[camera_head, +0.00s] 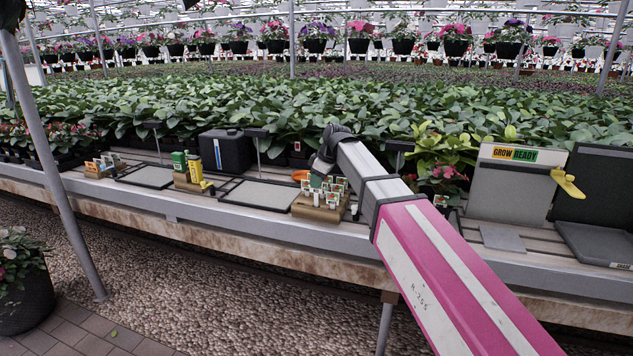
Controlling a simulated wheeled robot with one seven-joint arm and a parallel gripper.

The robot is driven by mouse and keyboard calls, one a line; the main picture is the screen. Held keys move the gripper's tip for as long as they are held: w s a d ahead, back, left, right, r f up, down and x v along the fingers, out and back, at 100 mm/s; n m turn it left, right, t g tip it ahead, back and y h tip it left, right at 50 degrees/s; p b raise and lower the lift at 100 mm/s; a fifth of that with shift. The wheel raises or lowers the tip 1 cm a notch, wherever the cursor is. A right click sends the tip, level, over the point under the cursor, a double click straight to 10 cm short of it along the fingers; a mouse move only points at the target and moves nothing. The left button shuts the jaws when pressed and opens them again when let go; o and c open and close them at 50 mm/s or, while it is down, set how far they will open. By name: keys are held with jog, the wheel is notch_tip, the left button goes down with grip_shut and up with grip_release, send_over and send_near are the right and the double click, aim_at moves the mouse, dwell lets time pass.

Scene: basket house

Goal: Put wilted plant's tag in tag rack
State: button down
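A wooden rack (318,213) with several small white picture tags (330,189) standing in it sits on the bench, just below the end of my arm. A smaller wooden block with tags (103,166) stands at the bench's left. A paler, yellowish-green plant (447,150) stands right of my arm, behind the bench front; it may be the wilted one, but I cannot be sure. No separate tag for it can be made out. My gripper (319,167) points down above and behind the wooden rack. Its fingers are too small and partly hidden to show their opening or any held tag.
Dense leafy plants fill the area behind. A post (55,150) stands at left.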

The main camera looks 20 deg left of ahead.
aim_at(315, 193)
jog(key=shift+f, duration=1.65)
jog(key=c, duration=1.2)
grip_release()
jog(key=shift+r, duration=0.15)
